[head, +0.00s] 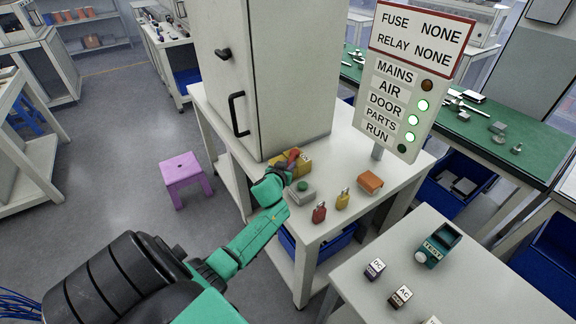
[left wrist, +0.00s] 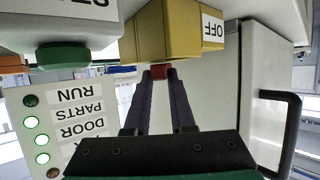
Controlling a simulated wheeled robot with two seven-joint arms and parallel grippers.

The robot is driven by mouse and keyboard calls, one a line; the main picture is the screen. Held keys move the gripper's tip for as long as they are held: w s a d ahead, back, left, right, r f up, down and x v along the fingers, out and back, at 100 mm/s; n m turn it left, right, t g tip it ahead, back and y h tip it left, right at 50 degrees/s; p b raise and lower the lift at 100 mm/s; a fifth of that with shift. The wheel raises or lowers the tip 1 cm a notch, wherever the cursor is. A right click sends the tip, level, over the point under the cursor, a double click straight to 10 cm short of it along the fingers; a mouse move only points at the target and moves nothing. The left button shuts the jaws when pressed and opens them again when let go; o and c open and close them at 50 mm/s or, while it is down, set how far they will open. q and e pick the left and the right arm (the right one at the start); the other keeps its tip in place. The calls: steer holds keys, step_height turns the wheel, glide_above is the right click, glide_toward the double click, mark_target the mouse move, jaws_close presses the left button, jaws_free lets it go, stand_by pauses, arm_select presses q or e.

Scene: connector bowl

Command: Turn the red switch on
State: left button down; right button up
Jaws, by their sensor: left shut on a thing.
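The red switch is a red handle (head: 293,156) on a yellow box (head: 305,166), which sits on the white table against the tall cabinet. In the left wrist view the yellow box (left wrist: 168,30) carries a white OFF label (left wrist: 212,31), and the red handle (left wrist: 158,71) shows between my fingertips. My left gripper (head: 289,168) is at the box, shut on the red handle; it also shows in the left wrist view (left wrist: 160,76). The fingers hide part of the handle. My right gripper is out of view.
A grey box with a green button (head: 302,186) stands close beside my left gripper. A red padlock (head: 319,213), a yellow padlock (head: 342,200) and an orange block (head: 370,182) stand nearby. On the sign (head: 408,85), AIR, DOOR and PARTS are lit green; MAINS and RUN are dark.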

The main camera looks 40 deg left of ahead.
mark_target(297, 167)
arm_select(q)
steer(key=shift+f, duration=0.1)
stand_by(1.1)
steer(key=shift+d+f+b, duration=0.15)
steer(key=shift+f+b, duration=0.05)
steer(key=shift+b, duration=0.25)
steer(key=n+y+b, duration=0.1)
steer(key=b, duration=0.2)
steer(key=w+d+n+g+y+b, duration=0.1)
steer(key=b, duration=0.2)
steer(key=d+n+g+y+b, duration=0.1)
steer(key=b, duration=0.2)
steer(key=shift+w+d+f+n+y+b, duration=0.2)
steer(key=shift+w+n+y+b, duration=0.1)
steer(key=shift+n+y+b, duration=0.1)
steer(key=shift+r+g+b, duration=0.15)
steer(key=shift+g+b, duration=0.15)
steer(key=shift+g, duration=0.1)
steer(key=shift+r+n, duration=0.2)
steer(key=shift+n, duration=0.1)
steer(key=shift+r, duration=0.1)
steer(key=c, duration=0.8)
jaws_free()
steer(key=shift+w, duration=0.1)
